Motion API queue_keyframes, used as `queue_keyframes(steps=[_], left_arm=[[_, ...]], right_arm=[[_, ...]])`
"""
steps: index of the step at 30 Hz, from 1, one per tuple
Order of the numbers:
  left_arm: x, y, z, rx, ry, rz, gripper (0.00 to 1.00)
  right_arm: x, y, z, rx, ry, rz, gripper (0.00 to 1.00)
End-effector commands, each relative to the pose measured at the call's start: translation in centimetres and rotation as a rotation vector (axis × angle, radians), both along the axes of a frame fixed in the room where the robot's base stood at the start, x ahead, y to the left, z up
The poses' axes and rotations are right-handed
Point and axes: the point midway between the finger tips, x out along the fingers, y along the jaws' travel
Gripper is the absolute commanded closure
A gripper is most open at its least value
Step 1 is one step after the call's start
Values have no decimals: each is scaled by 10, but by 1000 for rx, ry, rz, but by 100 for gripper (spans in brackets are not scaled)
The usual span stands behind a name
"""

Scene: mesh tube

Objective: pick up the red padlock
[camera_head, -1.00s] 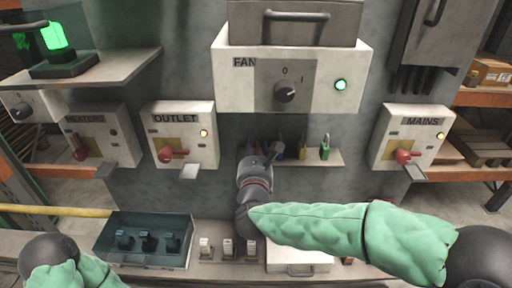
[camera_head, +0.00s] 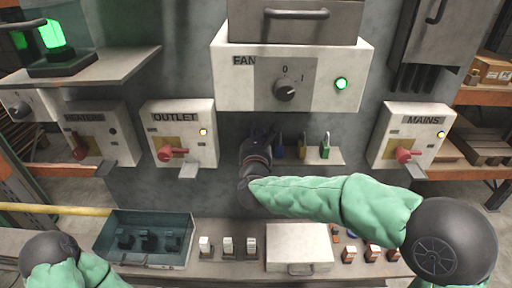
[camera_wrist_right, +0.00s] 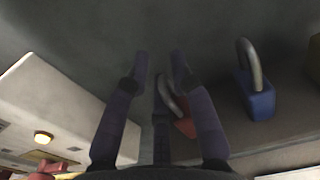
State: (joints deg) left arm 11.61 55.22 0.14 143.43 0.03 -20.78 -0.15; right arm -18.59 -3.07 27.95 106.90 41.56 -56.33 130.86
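The red padlock (camera_wrist_right: 185,127) shows in the right wrist view, low between my gripper's fingers and partly covered by the right one. Its grey shackle leans up to the left. In the head view my right gripper (camera_head: 264,136) is at the left end of the small padlock shelf (camera_head: 336,157) and hides the red padlock. My left gripper is out of view; only part of that arm shows at the lower left.
A blue padlock (camera_wrist_right: 262,100) stands just right of the gripper. Yellow (camera_head: 302,152) and green (camera_head: 325,151) padlocks stand farther right. The OUTLET box (camera_head: 180,135) is left of the gripper, and the FAN box (camera_head: 225,90) overhangs above.

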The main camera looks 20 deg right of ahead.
Motion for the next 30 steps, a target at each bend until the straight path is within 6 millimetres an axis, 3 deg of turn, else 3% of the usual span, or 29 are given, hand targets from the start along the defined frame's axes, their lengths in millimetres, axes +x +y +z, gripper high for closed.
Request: queue_keyframes(steps=[20, 26, 30], left_arm=[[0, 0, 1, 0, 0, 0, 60], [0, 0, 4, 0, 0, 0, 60], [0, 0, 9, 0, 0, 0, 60]], right_arm=[[-2, 0, 5, 1, -2, -1, 100], [-4, 1, 26, 3, -4, -1, 100], [-4, 1, 50, 3, -5, 0, 100]])
